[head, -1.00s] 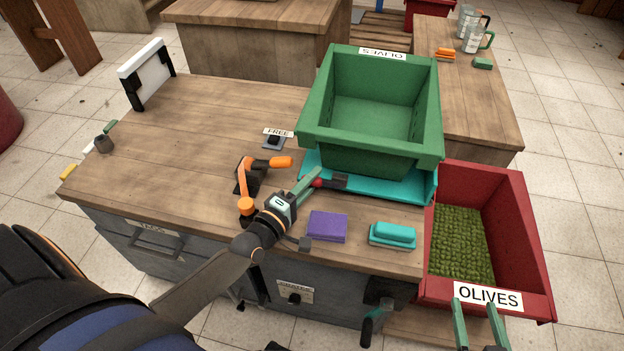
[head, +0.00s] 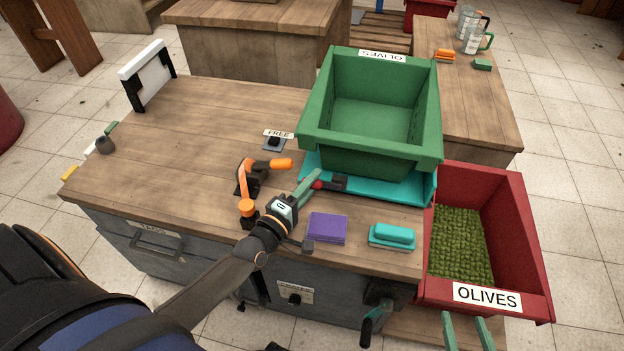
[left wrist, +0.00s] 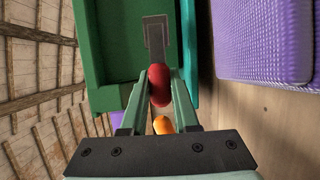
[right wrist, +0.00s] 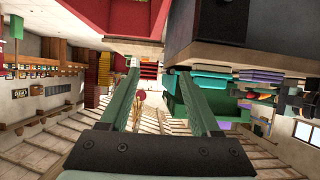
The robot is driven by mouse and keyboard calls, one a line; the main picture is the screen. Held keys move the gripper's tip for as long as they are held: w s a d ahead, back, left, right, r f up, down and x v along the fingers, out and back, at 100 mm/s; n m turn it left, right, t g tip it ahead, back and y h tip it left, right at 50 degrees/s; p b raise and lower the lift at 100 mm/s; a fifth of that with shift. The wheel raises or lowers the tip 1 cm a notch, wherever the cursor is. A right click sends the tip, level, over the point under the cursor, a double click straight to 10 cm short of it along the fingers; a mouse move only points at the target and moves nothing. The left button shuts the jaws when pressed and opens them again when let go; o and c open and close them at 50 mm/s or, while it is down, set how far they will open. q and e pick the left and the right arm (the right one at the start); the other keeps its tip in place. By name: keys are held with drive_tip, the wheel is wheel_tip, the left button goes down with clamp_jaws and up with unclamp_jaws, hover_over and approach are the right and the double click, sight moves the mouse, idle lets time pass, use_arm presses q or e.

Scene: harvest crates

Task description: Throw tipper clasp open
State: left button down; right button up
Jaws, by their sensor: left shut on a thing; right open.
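The tipper clasp has a red knob (head: 317,184) on a dark grey bar (head: 338,183) at the front edge of the teal tipper plate (head: 385,190). My left gripper (head: 312,182) is shut on the red knob. In the left wrist view the red knob (left wrist: 159,86) sits between the green fingertips, with the grey bar (left wrist: 157,38) running beyond it against the green crate. The green crate (head: 425,158), labelled OLIVES, stands upright on the plate. My right gripper (head: 468,330) is open and empty, low in front of the red crate.
A red crate (head: 530,240) of olives stands right of the bench. An orange-handled clamp (head: 247,188) is just left of my left gripper. A purple block (head: 327,227) and a teal block (head: 392,236) lie near the front edge. The bench's left half is mostly clear.

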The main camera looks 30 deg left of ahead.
use_arm(q)
drive_tip(key=shift+s+n+y+p, duration=0.25)
drive_tip(key=shift+n+y+p, duration=0.4)
drive_tip(key=shift+y, duration=0.25)
drive_tip(key=shift+d, duration=0.1)
use_arm(e)
drive_tip(key=s+f+g, duration=0.3)
drive_tip(key=s+f, duration=0.1)
drive_tip(key=f, duration=0.1)
drive_tip(key=shift+s+a+f+m, duration=0.15)
drive_tip(key=shift+s+f+m, duration=0.15)
drive_tip(key=shift+m, duration=0.1)
use_arm(q)
drive_tip(key=c, duration=0.7)
unclamp_jaws()
drive_tip(key=shift+o, duration=0.2)
drive_tip(key=shift+s, duration=0.1)
drive_tip(key=s+p, duration=0.1)
drive_tip(key=s, duration=1)
drive_tip(key=shift+s, duration=0.65)
use_arm(e)
drive_tip(key=shift+w+a+r, duration=0.15)
drive_tip(key=shift+w+r, duration=0.05)
drive_tip(key=shift+r, duration=0.45)
